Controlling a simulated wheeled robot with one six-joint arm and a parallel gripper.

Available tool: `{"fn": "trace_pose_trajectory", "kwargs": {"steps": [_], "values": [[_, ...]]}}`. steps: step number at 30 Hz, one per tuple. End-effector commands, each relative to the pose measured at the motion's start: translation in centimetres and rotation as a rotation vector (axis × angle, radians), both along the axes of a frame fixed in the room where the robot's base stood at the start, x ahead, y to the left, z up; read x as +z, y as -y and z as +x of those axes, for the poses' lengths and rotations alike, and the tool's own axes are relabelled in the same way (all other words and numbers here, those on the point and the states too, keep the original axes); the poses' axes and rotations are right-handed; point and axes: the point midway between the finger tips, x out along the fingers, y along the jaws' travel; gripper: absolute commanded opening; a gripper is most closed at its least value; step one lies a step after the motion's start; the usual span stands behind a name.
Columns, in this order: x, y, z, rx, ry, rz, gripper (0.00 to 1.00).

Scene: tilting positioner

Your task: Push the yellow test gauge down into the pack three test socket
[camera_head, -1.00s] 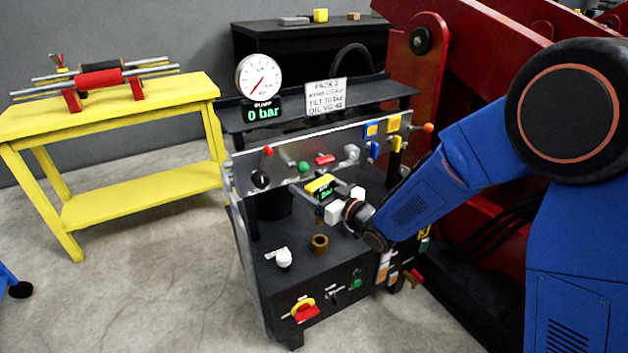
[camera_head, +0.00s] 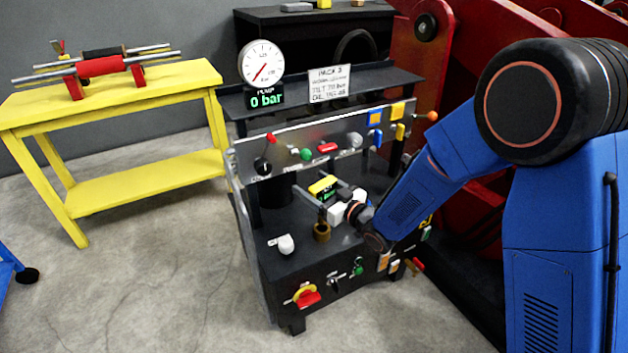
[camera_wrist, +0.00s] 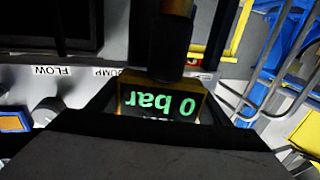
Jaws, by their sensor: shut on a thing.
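The yellow test gauge (camera_head: 323,186) is held by my gripper (camera_head: 335,193) above the pack's black deck. Its green display reads 0 bar in the wrist view (camera_wrist: 160,103), upside down there. A dark stem with a brass-coloured part adjoins the gauge in the wrist view. A brass-coloured round fitting (camera_head: 321,232), which looks like the test socket, stands on the deck below the gauge in the head view. I cannot tell how well the stem lines up with it, or whether they touch.
A white knob (camera_head: 285,244) stands left of the fitting. A panel with levers (camera_head: 330,138) runs behind the gauge. The pump dial (camera_head: 262,63) and its 0 bar display (camera_head: 266,97) stand above. A yellow bench (camera_head: 120,100) is at left, red machinery at right.

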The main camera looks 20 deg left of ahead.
Motion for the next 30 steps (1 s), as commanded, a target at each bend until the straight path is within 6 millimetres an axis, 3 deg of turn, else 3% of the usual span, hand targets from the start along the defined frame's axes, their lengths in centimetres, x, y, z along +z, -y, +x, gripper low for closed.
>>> {"fn": "trace_pose_trajectory", "kwargs": {"steps": [8,30], "values": [[-0.96,0.0,0.01,0.0,0.0,0.001,0.4],[-1.0,0.02,-0.01,0.0,0.0,0.001,0.4]]}}
